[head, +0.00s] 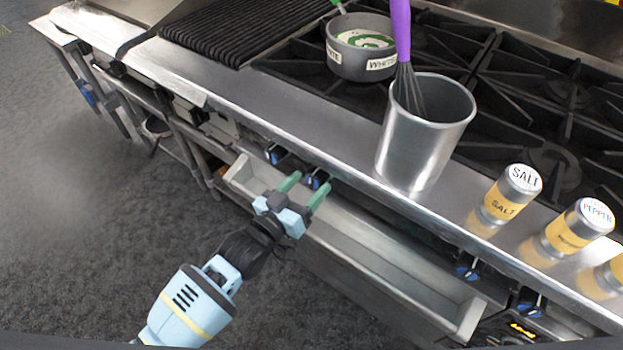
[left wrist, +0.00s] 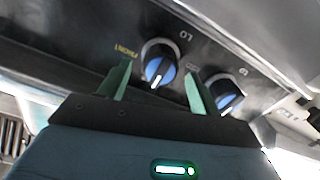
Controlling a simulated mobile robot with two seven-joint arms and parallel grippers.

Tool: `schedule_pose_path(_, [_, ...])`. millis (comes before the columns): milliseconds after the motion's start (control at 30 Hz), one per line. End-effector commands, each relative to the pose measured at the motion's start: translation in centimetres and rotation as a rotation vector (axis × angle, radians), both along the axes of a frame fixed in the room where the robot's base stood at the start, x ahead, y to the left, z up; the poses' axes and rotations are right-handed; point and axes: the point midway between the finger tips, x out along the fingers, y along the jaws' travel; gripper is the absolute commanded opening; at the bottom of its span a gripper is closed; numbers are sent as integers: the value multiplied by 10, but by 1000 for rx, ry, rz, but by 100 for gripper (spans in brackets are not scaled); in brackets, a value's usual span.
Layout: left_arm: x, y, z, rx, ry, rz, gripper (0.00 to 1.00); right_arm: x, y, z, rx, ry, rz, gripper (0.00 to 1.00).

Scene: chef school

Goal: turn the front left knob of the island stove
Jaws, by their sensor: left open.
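A row of black-and-blue knobs runs along the stove's front panel, under the steel ledge. In the head view, one knob (head: 316,180) is at the open fingers of my left gripper (head: 309,181), and another knob (head: 275,155) is to its left. In the left wrist view, a knob (left wrist: 158,63) with a white pointer line shows between the two green fingertips of the left gripper (left wrist: 158,70). Contact cannot be told. A second knob (left wrist: 225,92) is to the right, beyond the right finger. A yellow label reading "FRONT" is beside the first knob. My right gripper is not in view.
A long steel trough (head: 370,255) runs below the knobs. On the ledge stand a metal cup (head: 425,140) with a purple whisk (head: 403,60), a salt shaker (head: 510,195) and a pepper shaker (head: 577,228). A grey pot (head: 361,62) sits on the grates. Open floor lies at left.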

Motion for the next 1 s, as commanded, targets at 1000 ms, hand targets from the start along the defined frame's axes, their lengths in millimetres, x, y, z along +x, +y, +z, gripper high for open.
schedule_pose_path(1000, [-44,32,0,2,0,1,63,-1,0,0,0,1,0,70])
